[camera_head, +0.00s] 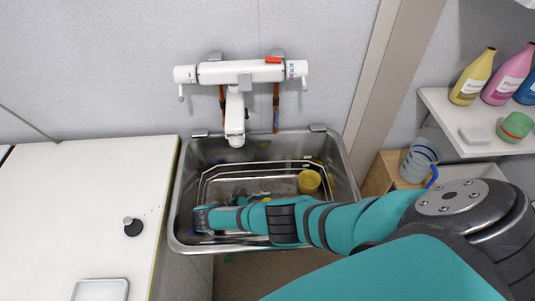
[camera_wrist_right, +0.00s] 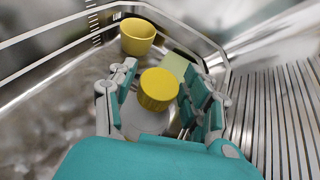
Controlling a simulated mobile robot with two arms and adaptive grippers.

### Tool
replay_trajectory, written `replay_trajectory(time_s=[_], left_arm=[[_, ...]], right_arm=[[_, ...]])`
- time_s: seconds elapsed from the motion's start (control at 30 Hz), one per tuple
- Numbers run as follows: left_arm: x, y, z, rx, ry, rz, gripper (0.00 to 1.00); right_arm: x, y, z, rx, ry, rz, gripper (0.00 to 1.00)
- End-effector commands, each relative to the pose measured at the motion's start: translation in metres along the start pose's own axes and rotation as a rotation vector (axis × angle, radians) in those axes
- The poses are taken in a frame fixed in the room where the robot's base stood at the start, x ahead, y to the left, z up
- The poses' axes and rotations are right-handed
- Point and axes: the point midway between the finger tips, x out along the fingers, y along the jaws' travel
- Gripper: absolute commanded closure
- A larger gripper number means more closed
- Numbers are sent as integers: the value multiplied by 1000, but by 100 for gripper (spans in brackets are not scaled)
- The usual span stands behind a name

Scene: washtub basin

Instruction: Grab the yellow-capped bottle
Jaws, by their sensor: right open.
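In the right wrist view, the bottle's yellow cap (camera_wrist_right: 158,90) faces the camera, with part of a pale, whitish body (camera_wrist_right: 143,121) below it. My right gripper (camera_wrist_right: 161,80) is open, one finger on each side of the cap. There seem to be gaps between fingers and cap; contact cannot be told for sure. In the head view, my right arm reaches from the right across the sink, with the gripper (camera_head: 203,218) low at the left side of the basin. It hides much of what lies there. My left gripper is not in view.
A metal sink (camera_head: 177,216) holds a wire rack (camera_wrist_right: 58,52) and a yellow cup (camera_head: 309,181). A green item (camera_wrist_right: 175,64) lies behind the bottle. A white faucet (camera_head: 235,112) overhangs the back. A counter (camera_head: 85,200) is left; a shelf with bottles (camera_head: 472,77) is right.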

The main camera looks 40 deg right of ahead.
Motion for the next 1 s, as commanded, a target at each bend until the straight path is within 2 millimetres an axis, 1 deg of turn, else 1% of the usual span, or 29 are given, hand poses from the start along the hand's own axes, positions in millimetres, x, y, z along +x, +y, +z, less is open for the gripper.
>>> replay_trajectory(time_s=[0.03,0.1,0.23,0.33,0.5,0.53,0.9,1.0], left_arm=[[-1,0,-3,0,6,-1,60],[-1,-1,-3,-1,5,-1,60],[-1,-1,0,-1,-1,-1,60],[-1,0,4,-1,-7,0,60],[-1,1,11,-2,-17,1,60],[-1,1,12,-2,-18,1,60],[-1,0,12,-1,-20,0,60],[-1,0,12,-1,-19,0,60]], right_arm=[[10,0,1,0,-4,-3,50],[21,0,1,0,-4,-2,50],[36,0,1,0,-3,-1,50],[40,0,0,0,-1,-1,50],[40,0,0,0,-1,-1,50],[40,0,0,0,-1,-1,52],[39,0,0,0,-1,-1,100],[39,0,0,0,-1,-1,100]])
